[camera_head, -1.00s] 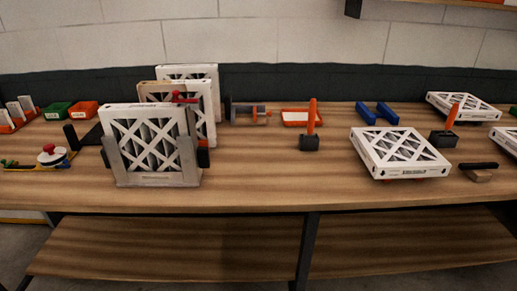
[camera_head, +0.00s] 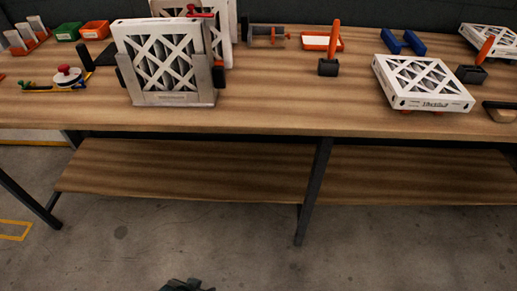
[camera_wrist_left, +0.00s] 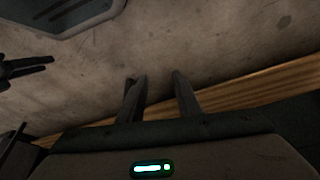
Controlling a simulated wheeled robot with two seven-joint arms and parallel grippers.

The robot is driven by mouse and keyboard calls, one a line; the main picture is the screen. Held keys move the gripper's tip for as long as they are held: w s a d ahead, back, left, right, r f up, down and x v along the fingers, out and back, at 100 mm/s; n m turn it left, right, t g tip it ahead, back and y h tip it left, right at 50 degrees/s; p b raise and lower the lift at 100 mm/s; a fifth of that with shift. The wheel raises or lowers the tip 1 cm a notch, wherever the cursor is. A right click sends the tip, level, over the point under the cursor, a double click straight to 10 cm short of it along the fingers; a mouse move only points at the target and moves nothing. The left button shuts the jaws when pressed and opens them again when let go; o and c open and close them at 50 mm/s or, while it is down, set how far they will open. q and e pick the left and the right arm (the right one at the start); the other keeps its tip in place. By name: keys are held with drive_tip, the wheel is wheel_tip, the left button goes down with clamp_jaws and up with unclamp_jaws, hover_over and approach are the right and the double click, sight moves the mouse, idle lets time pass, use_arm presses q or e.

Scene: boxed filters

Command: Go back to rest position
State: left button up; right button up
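My left gripper (camera_wrist_left: 153,82) shows in the left wrist view with its two fingers apart and nothing between them. It hangs over bare floor, clear of the bench. Another dark gripper at the left edge of that view, apparently my right gripper (camera_wrist_left: 48,66), has its fingers apart and looks empty. In the head view a dark gripper part (camera_head: 187,285) shows at the bottom edge, over the floor; I cannot tell which arm it belongs to. A white boxed filter (camera_head: 165,58) stands upright in a grey metal holder (camera_head: 175,99) on the bench.
The wooden bench (camera_head: 280,115) has a clear front strip and a lower shelf (camera_head: 190,170). A second filter (camera_head: 425,82) lies flat at the right. The floor in front is clear.

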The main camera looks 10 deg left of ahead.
use_arm(q)
wheel_tip(320, 180, down, 21)
drive_tip(key=s+d+t+h, duration=0.1)
drive_tip(key=s+d, duration=0.1)
drive_tip(key=shift+s+d+t, duration=0.15)
drive_tip(key=shift+d+t, duration=0.05)
drive_tip(key=shift+t, duration=0.2)
idle(0.7)
